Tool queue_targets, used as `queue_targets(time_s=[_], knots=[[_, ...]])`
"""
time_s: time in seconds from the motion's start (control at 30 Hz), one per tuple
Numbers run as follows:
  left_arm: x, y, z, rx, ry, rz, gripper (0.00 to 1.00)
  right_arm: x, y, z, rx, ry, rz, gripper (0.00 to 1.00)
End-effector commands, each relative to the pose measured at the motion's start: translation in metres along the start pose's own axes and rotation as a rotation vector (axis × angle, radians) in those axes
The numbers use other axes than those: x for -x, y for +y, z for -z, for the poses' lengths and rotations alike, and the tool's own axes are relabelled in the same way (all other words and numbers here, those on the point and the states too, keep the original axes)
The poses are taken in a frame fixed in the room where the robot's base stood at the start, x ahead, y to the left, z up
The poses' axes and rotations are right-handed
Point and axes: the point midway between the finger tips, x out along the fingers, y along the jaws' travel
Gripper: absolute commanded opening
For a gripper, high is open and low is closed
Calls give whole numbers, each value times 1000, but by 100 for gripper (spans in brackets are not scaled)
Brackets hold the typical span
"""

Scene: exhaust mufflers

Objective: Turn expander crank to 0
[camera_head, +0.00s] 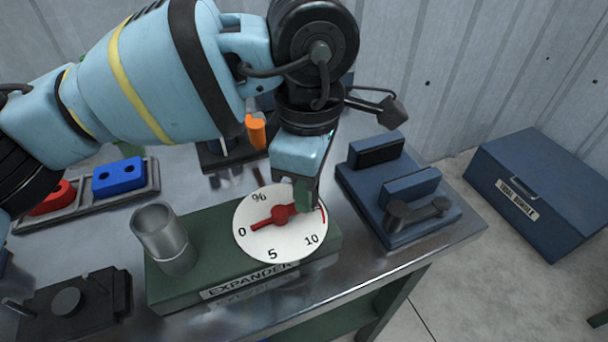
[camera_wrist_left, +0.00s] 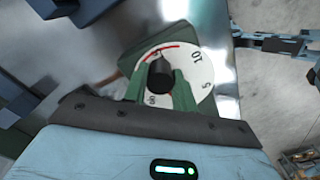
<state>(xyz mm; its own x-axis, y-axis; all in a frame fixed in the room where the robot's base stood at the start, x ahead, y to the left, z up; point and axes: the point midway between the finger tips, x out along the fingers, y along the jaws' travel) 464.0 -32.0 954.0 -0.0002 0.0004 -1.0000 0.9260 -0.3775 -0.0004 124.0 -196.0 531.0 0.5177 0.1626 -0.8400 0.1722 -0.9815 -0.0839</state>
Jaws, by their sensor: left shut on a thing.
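The expander (camera_head: 190,250) is a green block on the metal bench, with a metal cup on its left and a white round dial (camera_head: 272,243) on its right. The dial bears 0, 5, 10 and a % sign. The red crank (camera_head: 281,215) lies across the dial, and its thin end points left, close to the 0. My left gripper (camera_head: 304,193) is over the crank's other end, at the dial's upper right. In the left wrist view its green fingers (camera_wrist_left: 160,88) are shut on the crank's round black knob (camera_wrist_left: 160,74). My right gripper is not in view.
A blue vise-like fixture (camera_head: 400,195) with a small crank stands close on the right. A tray (camera_head: 95,205) with red and blue blocks is at the left, and a black device (camera_head: 85,300) is at the front left. A blue box (camera_head: 540,185) stands beyond the bench.

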Motion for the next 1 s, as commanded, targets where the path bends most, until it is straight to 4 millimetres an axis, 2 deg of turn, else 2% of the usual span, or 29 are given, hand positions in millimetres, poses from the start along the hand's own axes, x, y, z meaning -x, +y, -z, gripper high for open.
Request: queue_targets(time_s=[0.3,0.77,0.8,0.93,1.0], knots=[[1,-3,-3,-91,-1,-3,4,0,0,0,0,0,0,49],[1,-3,-3,-102,-1,-2,4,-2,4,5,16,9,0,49],[1,-3,-3,-102,-1,-2,31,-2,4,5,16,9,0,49],[1,-3,-3,-101,-1,-2,48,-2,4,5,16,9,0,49],[1,-3,-3,-101,-1,-1,49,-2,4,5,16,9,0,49]])
